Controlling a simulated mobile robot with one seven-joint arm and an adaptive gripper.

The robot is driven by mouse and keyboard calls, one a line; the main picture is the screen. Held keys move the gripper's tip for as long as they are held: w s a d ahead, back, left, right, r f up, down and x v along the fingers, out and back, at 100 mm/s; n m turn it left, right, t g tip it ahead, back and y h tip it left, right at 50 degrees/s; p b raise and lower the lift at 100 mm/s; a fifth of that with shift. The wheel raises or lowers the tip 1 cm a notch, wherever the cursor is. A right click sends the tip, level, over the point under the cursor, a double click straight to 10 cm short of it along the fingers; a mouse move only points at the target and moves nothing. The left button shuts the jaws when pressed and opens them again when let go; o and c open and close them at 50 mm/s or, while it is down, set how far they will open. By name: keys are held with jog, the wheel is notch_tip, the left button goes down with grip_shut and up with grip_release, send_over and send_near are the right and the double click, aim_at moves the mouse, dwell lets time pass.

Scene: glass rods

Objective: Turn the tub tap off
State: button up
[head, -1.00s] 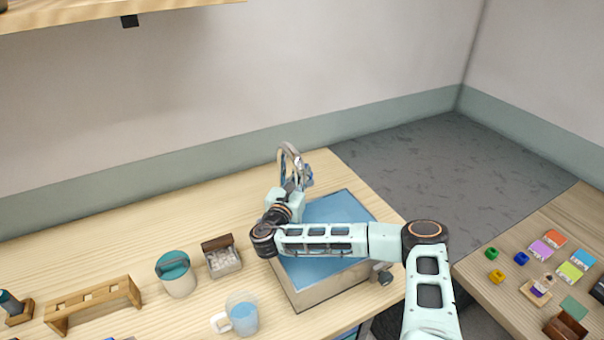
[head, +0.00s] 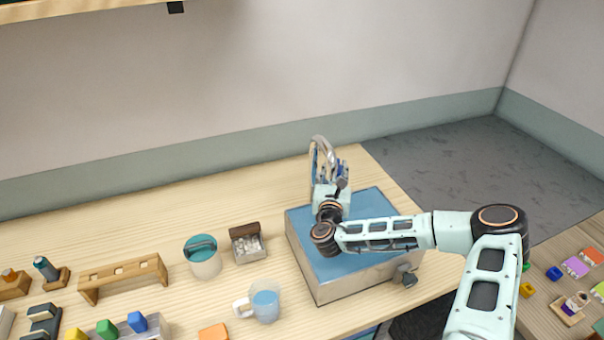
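The tub (head: 350,283) is a box with light walls and a blue surface inside its rim, standing at the right end of the wooden table. The tap (head: 321,150) is a curved silver spout rising at the tub's back edge. My gripper (head: 334,174) is at the tap, beside or in front of the spout. My wrist hides part of it and the tap's lower part. I cannot tell whether the fingers are open or touch the tap. A grey knob (head: 405,277) sticks out of the tub's front right side.
A mug with blue liquid (head: 264,303), a teal-lidded canister (head: 204,261) and a small open box (head: 248,244) stand left of the tub. A wooden rack (head: 122,272) and coloured blocks are further left. A second table (head: 545,292) with small items is at right.

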jog(key=shift+d+n+y+b, duration=0.2)
jog(key=shift+n+y+b, duration=0.55)
jog(key=shift+n+y, duration=0.7)
